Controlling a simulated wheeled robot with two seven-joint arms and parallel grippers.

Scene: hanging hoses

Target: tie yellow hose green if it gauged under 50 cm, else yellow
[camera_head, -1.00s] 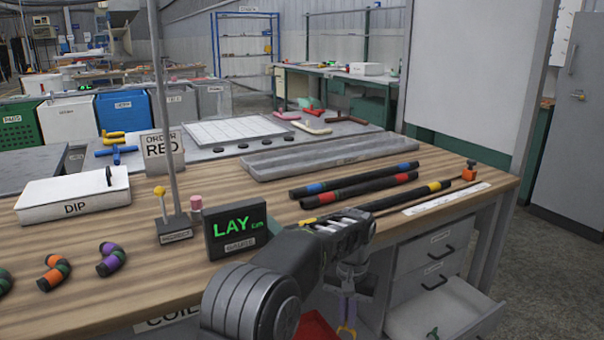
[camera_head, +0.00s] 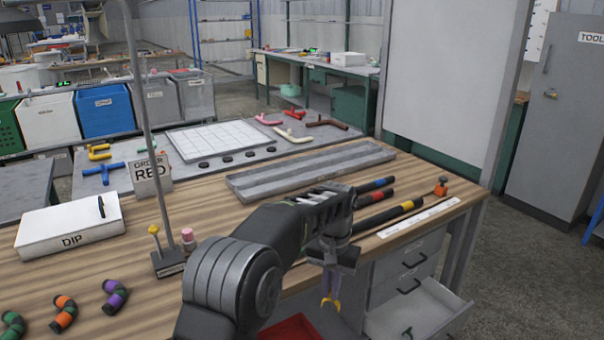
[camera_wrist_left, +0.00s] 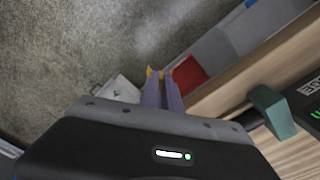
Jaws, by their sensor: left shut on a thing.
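The yellow-banded black hose (camera_head: 391,214) lies on the wooden bench, its left part hidden by my left arm. My left gripper (camera_head: 331,292) hangs in front of the bench edge, pointing down, left of the open drawer. It is shut on a small yellow piece (camera_head: 331,304), which may be a tie. The wrist view also shows the yellow piece (camera_wrist_left: 152,72) at the purple fingertips (camera_wrist_left: 162,90). The gauge (camera_wrist_left: 311,102) shows partly at the right of the wrist view, its green reading cut off. My right gripper is out of view.
Blue-banded (camera_head: 375,184) and red-banded (camera_head: 375,197) hoses lie behind the yellow one. An open drawer (camera_head: 440,308) juts out at right, a green piece inside. A red bin (camera_head: 292,328) is below the bench edge. A post, DIP box (camera_head: 70,228) and several short curved hoses stand left.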

